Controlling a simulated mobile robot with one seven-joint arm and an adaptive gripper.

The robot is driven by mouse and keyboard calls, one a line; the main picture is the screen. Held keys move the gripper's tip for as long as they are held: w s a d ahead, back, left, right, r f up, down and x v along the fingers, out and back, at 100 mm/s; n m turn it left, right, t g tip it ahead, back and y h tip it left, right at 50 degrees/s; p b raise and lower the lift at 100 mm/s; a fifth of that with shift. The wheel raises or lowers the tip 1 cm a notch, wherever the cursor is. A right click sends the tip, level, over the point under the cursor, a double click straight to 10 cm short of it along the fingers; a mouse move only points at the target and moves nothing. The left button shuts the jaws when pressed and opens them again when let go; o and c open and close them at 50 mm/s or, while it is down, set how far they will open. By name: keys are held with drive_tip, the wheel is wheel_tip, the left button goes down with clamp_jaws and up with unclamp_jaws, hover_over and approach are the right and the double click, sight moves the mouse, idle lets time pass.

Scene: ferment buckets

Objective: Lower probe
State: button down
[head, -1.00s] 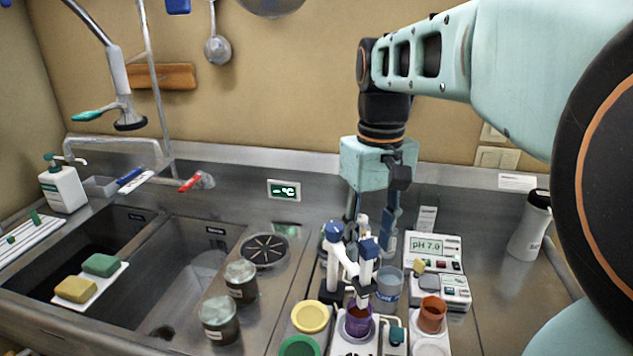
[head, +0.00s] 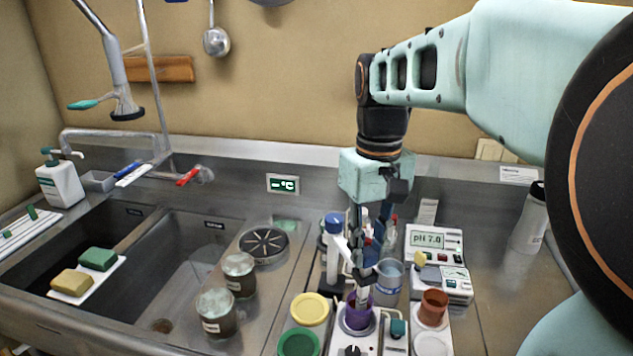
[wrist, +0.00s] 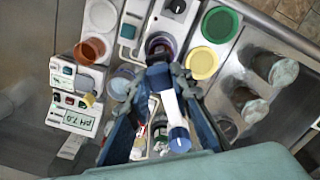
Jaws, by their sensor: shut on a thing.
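The probe (head: 363,292) is a slim pale stick, upright, with its lower end at or inside the mouth of a purple cup (head: 358,316). The cup stands on a white stirrer base with a dark knob (head: 352,351). My gripper (head: 361,277) is shut on the probe's upper part, just above the cup. In the wrist view my gripper (wrist: 158,78) closes around the dark top, with the purple cup (wrist: 160,45) right beyond it. The white stand with a blue cap (head: 333,223) is beside my fingers. The probe's tip is hidden.
A pH meter reading 7.0 (head: 428,240) and a brown cup (head: 433,307) stand to the right. A clear blue-tinted beaker (head: 389,275) is close by my gripper. Yellow (head: 310,308) and green (head: 299,344) lids lie left of the cup. The sink (head: 190,262) is further left.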

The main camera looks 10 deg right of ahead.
drive_tip(key=shift+f, duration=0.95)
drive_tip(key=shift+s, duration=0.1)
drive_tip(key=c, duration=1.7)
unclamp_jaws()
drive_tip(key=shift+f, duration=0.1)
wheel_tip(320, 180, up, 12)
drive_tip(key=shift+r, duration=0.1)
